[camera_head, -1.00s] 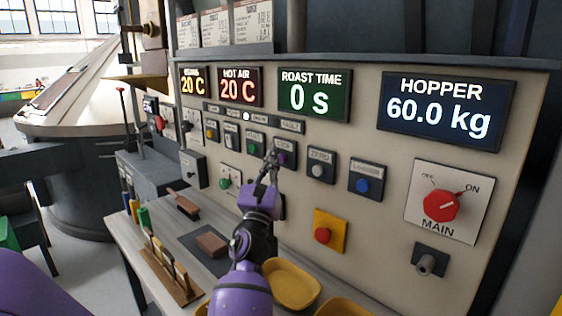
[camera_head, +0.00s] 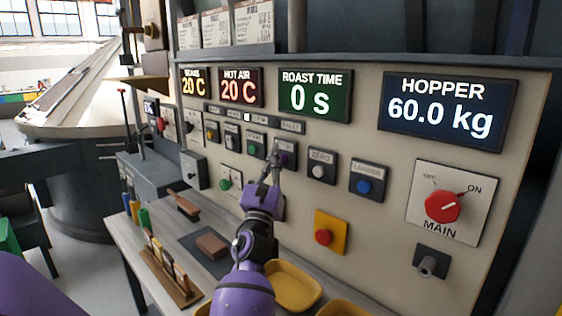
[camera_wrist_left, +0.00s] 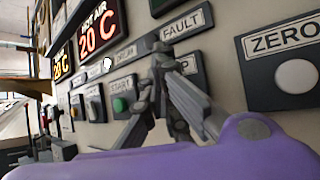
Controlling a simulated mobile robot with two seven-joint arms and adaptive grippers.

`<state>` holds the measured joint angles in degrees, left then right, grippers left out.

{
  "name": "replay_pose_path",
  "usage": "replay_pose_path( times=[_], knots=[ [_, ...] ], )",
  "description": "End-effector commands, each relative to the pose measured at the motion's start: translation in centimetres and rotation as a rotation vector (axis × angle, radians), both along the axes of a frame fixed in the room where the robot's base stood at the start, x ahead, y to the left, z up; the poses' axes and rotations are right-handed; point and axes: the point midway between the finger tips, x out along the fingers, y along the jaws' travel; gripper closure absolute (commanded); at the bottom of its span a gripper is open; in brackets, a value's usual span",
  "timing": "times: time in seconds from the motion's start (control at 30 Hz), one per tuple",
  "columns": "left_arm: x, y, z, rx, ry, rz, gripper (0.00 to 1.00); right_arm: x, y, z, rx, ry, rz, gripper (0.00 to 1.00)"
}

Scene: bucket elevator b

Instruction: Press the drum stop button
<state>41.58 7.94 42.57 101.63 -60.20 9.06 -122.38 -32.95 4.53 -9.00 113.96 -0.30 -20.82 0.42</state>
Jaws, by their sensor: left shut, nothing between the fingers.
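The stop button plate (camera_head: 287,154) is on the cream control panel, right of the start plate with its green button (camera_head: 252,150). My left gripper (camera_head: 276,152) is shut and empty, its fingertips in front of the left part of the stop plate. In the left wrist view the closed fingertips (camera_wrist_left: 161,62) cover most of the stop plate; only the end of its label (camera_wrist_left: 187,66) shows. The stop button itself is largely hidden there, and I cannot tell whether the fingertips touch it. The green start button (camera_wrist_left: 119,104) shows left of the fingers. My right gripper is not in view.
A zero plate with a white button (camera_head: 318,171) and a plate with a blue button (camera_head: 363,186) are to the right. A red main switch (camera_head: 443,206) is farther right. A red button on yellow (camera_head: 323,236) is below. A white lamp (camera_wrist_left: 107,64) glows beside the drum label.

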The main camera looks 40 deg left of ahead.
Motion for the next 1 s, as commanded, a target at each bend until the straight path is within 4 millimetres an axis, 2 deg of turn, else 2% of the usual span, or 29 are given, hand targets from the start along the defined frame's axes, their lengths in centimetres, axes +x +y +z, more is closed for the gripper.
replay_pose_path(
  times=[0.63, 1.0],
  knots=[
    [0.3, 0.0, 0.0, 0.001, 0.000, -0.001, 1.00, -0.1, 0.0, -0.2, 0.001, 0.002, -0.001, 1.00],
    [-1.3, 0.1, 0.1, 0.002, 0.000, 0.000, 1.00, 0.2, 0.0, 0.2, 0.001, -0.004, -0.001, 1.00]
  ],
)
